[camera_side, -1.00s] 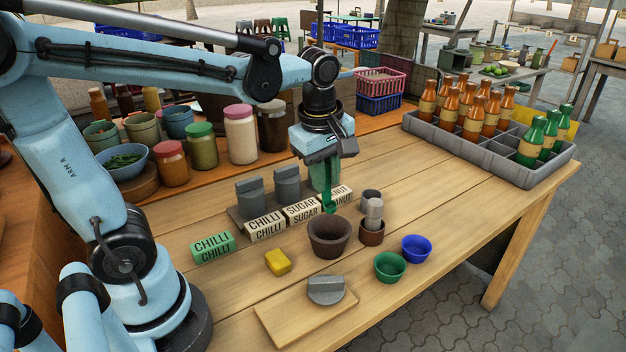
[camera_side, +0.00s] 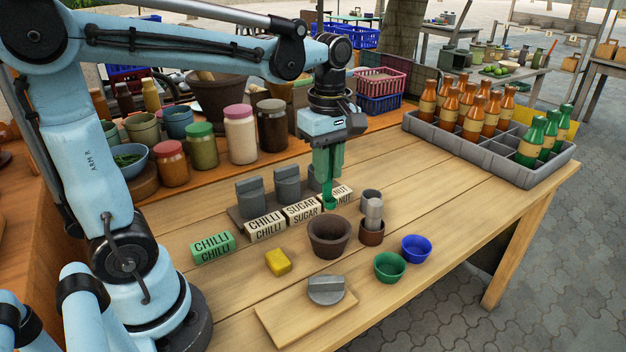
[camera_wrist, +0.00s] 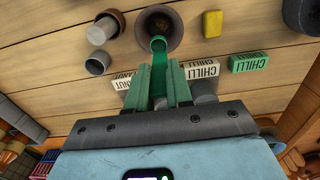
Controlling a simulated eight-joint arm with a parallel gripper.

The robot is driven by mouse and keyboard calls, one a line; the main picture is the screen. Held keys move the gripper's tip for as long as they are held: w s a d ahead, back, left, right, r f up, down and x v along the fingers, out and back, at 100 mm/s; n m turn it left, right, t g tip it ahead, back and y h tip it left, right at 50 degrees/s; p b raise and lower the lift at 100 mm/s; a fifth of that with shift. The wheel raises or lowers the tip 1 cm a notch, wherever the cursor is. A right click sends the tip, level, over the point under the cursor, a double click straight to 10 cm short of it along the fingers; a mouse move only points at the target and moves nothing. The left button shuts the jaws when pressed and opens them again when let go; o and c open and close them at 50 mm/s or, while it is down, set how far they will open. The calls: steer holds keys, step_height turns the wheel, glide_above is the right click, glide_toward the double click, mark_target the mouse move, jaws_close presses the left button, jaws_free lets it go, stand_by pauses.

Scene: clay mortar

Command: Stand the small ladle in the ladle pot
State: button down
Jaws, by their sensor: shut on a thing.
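A small green ladle (camera_side: 328,196) hangs roughly upright from my gripper (camera_side: 327,174), its cup end down. It also shows in the wrist view (camera_wrist: 158,60), where my gripper (camera_wrist: 159,88) is shut on its handle. In the side view the ladle's cup is just behind the brown clay mortar (camera_side: 329,247), in front of the label blocks. In the wrist view the cup overlaps the mortar's near rim (camera_wrist: 143,36); I cannot tell its height. A small grey pot (camera_side: 371,205) stands right of the ladle, possibly the ladle pot.
A brown cup (camera_side: 372,239) holding a grey pestle stands right of the mortar. Green (camera_side: 390,272) and blue bowls (camera_side: 416,255) are at the front right. Label blocks (camera_side: 303,210) and grey containers stand behind and left. The right tabletop is clear before the bottle crate (camera_side: 450,143).

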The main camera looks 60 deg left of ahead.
stand_by(0.5)
steer(key=w+a+r, duration=0.1)
steer(key=w+a, duration=0.1)
steer(key=w, duration=0.6)
steer(key=w+a, duration=0.3)
steer(key=w, duration=0.5)
step_height(320, 180, down, 10)
stand_by(0.7)
steer(key=c, duration=0.9)
jaws_free()
steer(key=shift+c, duration=0.2)
steer(key=shift+r, duration=0.1)
